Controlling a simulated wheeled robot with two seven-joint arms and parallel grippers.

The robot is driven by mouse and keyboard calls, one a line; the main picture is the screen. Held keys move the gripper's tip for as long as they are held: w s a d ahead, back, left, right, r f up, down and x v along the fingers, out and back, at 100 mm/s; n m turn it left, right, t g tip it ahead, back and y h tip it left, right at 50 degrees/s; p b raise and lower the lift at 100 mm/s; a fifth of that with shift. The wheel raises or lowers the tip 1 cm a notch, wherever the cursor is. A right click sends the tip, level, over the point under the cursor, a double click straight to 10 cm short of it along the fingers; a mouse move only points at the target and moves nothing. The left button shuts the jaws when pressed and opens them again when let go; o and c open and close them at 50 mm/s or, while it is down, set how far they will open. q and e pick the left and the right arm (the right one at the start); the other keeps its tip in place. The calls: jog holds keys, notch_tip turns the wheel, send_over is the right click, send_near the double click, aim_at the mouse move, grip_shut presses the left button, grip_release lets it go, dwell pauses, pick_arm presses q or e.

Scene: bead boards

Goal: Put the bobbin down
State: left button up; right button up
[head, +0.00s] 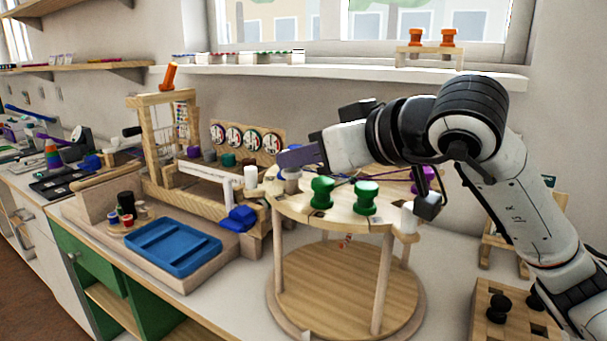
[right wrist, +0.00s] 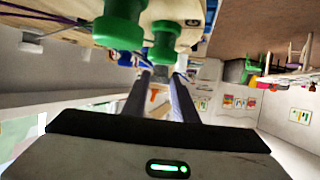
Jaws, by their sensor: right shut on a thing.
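My right gripper (head: 288,160) reaches in from the right over the far left rim of the round wooden stand (head: 340,214). Its jaws are shut on a grey bobbin (head: 292,181), which looks upright at the stand's left edge. I cannot tell whether its base touches the top. In the right wrist view, a small grey part of the bobbin (right wrist: 163,73) shows between the fingers (right wrist: 163,95). Two green bobbins (head: 321,193) (head: 366,198) stand on the front of the top. A white bobbin (head: 408,217) is at its right rim, and a purple one (head: 424,177) is partly behind my arm. My left gripper is out of view.
A blue tray (head: 172,247) and a wooden loom frame (head: 160,145) stand left of the stand. A white cylinder (head: 251,177) and a blue block (head: 238,219) are close to its left side. A holed wooden board (head: 512,318) with black pegs lies at the front right.

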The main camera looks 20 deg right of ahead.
aim_at(299, 176)
jog(key=shift+f, duration=1.2)
jog(key=shift+f+b, duration=0.4)
jog(key=shift+b, duration=0.1)
jog(key=o, duration=1)
jog(key=shift+o, duration=0.2)
jog(key=shift+r, duration=0.15)
jog(key=shift+r+p, duration=0.2)
jog(key=shift+p, duration=0.15)
jog(key=shift+s+d+r, duration=0.1)
jog(key=shift+s+r, duration=0.05)
jog(key=shift+r, duration=0.1)
jog(key=v, duration=1.1)
jog(key=shift+s, duration=0.3)
